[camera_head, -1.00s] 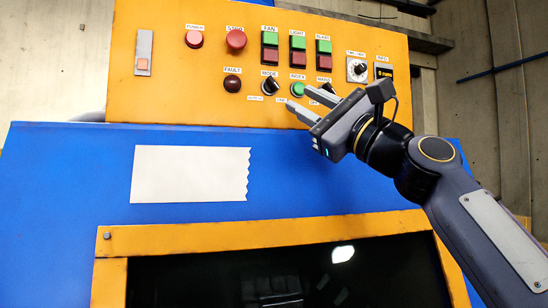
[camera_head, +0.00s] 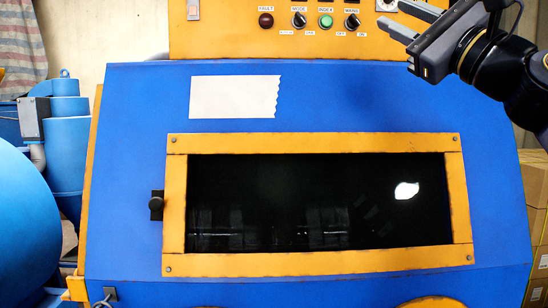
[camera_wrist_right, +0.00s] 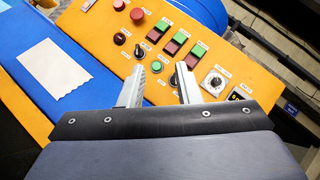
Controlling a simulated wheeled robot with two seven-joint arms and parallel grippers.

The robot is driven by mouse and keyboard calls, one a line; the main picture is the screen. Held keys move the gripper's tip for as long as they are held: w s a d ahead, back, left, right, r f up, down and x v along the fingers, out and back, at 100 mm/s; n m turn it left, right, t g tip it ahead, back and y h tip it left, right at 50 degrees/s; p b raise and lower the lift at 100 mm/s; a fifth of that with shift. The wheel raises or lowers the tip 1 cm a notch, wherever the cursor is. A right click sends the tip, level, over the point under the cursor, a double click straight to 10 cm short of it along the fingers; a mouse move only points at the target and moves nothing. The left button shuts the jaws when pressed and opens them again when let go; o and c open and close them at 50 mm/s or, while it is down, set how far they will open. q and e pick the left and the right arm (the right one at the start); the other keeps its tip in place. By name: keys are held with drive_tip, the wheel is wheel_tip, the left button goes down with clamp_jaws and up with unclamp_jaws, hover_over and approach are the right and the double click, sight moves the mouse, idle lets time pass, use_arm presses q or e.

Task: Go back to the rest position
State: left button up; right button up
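My right gripper (camera_head: 402,22) is in the upper right of the head view, in front of the right part of the orange control panel (camera_head: 230,40). Its two fingers are apart with nothing between them. In the right wrist view the open fingers (camera_wrist_right: 160,88) point at the panel, with the green INDEX button (camera_wrist_right: 157,67) and a black knob near their tips. The INDEX button also shows in the head view (camera_head: 326,21), left of the gripper and clear of it. My left gripper is not in view.
The blue drum blaster cabinet (camera_head: 330,100) fills the middle, with a dark window (camera_head: 310,190) in an orange frame and a white paper label (camera_head: 234,97). A blue tank (camera_head: 28,225) stands at left. Cardboard boxes (camera_head: 535,185) stand at right.

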drive_tip(key=s+a+f+n+g+h, duration=0.1)
drive_tip(key=s+f+n+g+h, duration=0.2)
drive_tip(key=f, duration=1.1)
drive_tip(key=f+n+g+h, duration=0.35)
drive_tip(key=f+n, duration=0.25)
drive_tip(key=f, duration=0.9)
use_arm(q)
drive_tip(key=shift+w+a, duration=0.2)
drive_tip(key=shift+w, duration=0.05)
use_arm(e)
drive_tip(key=s+f+n+g+h, duration=0.1)
drive_tip(key=s+f+n+g, duration=0.1)
drive_tip(key=s+f, duration=0.4)
drive_tip(key=s+d+f+n+g+h, duration=0.1)
drive_tip(key=s+f+n+g, duration=0.2)
drive_tip(key=f, duration=1.4)
drive_tip(key=s+d+f+n+g+h, duration=0.1)
drive_tip(key=s+f+n+g, duration=0.2)
drive_tip(key=s+f, duration=0.7)
drive_tip(key=shift+s+f+h, duration=0.2)
drive_tip(key=shift+f+h, duration=0.15)
drive_tip(key=shift+f, duration=0.35)
drive_tip(key=shift+o, duration=0.4)
